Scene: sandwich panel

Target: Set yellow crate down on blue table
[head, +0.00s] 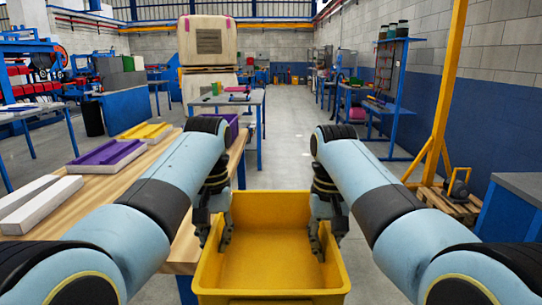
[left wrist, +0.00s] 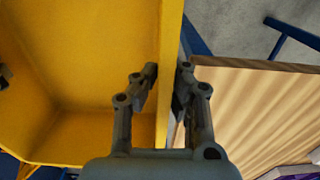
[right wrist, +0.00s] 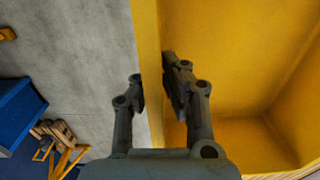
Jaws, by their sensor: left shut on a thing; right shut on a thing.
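The yellow crate (head: 270,292) is empty and hangs in front of me, between my two arms. My left gripper (head: 214,237) is shut on its left wall, one finger inside and one outside; the wall also shows between the fingers in the left wrist view (left wrist: 168,75). My right gripper (head: 328,241) is shut on the right wall the same way, as the right wrist view (right wrist: 153,78) shows. A table with a greyish top and blue legs (head: 228,99) stands ahead, holding small green and pink things. I cannot tell whether it is the blue table.
A wooden-topped table (head: 115,188) stands close at the crate's left, with a purple piece (head: 106,154), a yellow piece (head: 145,132), white blocks (head: 40,202) and a purple bin. A yellow post (head: 445,95) stands right. The grey floor (head: 290,150) ahead is clear.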

